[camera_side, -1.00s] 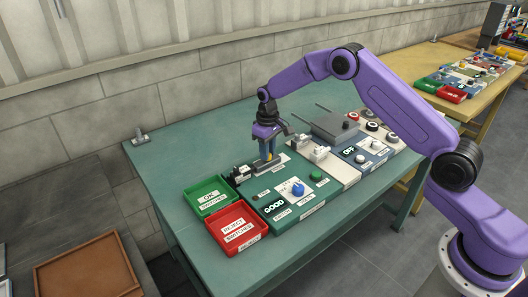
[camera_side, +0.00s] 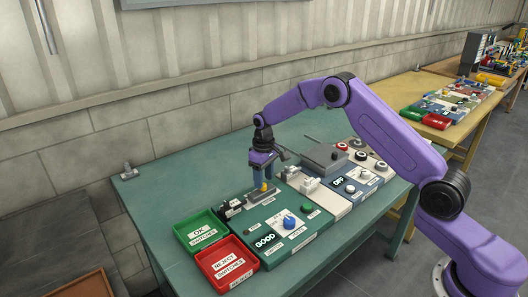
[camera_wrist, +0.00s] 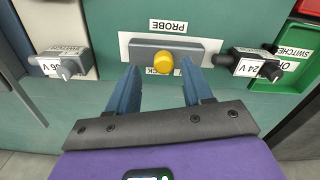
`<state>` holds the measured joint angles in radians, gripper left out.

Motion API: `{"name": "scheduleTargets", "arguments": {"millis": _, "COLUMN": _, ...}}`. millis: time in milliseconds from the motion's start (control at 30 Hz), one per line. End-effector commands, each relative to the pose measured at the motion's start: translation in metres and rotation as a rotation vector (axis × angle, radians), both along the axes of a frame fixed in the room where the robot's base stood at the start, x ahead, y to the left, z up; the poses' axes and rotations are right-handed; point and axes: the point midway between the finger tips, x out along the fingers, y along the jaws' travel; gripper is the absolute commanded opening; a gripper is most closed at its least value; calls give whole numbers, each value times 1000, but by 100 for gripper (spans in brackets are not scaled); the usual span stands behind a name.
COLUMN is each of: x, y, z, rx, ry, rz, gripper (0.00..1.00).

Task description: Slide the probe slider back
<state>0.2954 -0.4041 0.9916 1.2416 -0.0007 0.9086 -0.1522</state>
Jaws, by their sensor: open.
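The probe slider is a yellow knob (camera_wrist: 163,61) on a grey track plate (camera_wrist: 196,49) under an upside-down PROBE label in the wrist view. My gripper (camera_wrist: 160,82) is open, with its two blue fingers apart. In that picture the fingertips are just below the knob, one to either side, and nothing is between them. Whether they touch the plate cannot be told. In the side view my gripper (camera_side: 263,182) points down at the green panel, and its fingers partly hide the yellow knob.
In the side view, the green OK tray (camera_side: 201,232) and red REJECT tray (camera_side: 226,264) stand left, with a blue knob (camera_side: 289,222) in front.

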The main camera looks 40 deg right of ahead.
Motion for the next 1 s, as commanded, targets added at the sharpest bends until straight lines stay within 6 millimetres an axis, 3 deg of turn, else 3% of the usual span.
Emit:
{"name": "scheduleTargets", "arguments": {"millis": 600, "x": 1, "y": -1, "z": 126, "rx": 0, "ry": -4, "rz": -1, "gripper": 50}}
{"name": "scheduleTargets", "arguments": {"millis": 800, "x": 0, "y": -1, "z": 151, "rx": -1, "ry": -1, "rz": -1, "gripper": 50}}
{"name": "scheduleTargets", "arguments": {"millis": 1000, "x": 0, "y": -1, "z": 160, "rx": -1, "ry": 0, "rz": -1, "gripper": 50}}
